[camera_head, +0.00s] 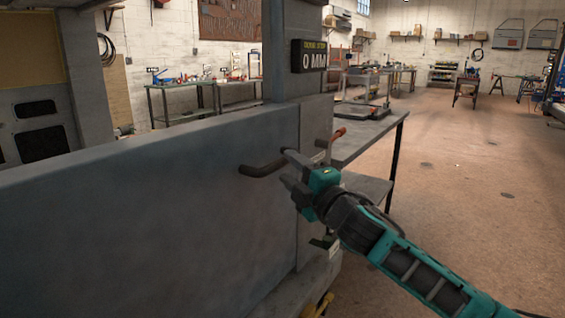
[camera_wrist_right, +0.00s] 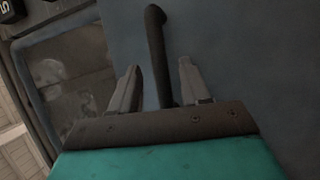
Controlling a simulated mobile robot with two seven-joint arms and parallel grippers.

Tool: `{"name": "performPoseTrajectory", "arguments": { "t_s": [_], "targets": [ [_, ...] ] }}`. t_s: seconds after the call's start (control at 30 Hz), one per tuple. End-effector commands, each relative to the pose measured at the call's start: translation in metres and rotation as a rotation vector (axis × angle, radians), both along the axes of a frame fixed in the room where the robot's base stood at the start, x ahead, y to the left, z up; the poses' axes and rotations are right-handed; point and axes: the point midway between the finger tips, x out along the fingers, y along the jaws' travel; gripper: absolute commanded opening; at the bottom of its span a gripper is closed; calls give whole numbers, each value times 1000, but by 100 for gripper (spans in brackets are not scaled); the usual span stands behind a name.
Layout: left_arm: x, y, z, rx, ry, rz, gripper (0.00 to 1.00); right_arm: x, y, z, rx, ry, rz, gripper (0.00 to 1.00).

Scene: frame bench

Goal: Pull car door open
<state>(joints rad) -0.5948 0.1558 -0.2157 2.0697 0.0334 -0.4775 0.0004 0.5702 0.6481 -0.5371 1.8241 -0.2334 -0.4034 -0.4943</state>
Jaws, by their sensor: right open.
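The car door (camera_head: 130,220) is a large blue-grey panel filling the left and middle of the head view. Its dark bar handle (camera_head: 263,168) sticks out near the door's right edge. My right gripper (camera_head: 287,168) is open at the handle's right end. In the right wrist view the handle (camera_wrist_right: 157,50) runs down between the two spread fingers of the gripper (camera_wrist_right: 157,85). I cannot tell whether either finger touches it. The door looks close to the frame post (camera_head: 313,130); any gap is hard to see. My left gripper is not in view.
A display reading 0 MM (camera_head: 309,56) is fixed to the post above the handle. A grey table (camera_head: 365,135) with a tray (camera_head: 361,111) stands behind my right gripper. An orange-red handle (camera_head: 338,134) shows beside the post. The floor (camera_head: 470,190) at the right is open.

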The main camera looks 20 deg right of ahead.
Motion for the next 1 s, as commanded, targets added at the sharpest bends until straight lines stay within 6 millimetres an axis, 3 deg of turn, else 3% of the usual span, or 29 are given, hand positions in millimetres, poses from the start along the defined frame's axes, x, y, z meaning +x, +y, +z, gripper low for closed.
{"name": "performPoseTrajectory", "arguments": {
  "t_s": [0.1,0.3,0.67,1.0],
  "targets": [
    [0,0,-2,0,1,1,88,17,5,4,0,-2,0,46],
    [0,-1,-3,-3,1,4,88,34,9,6,0,0,0,46],
    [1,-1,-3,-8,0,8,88,38,11,7,0,0,1,46],
    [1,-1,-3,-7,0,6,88,38,10,7,0,0,0,16]
  ]
}}
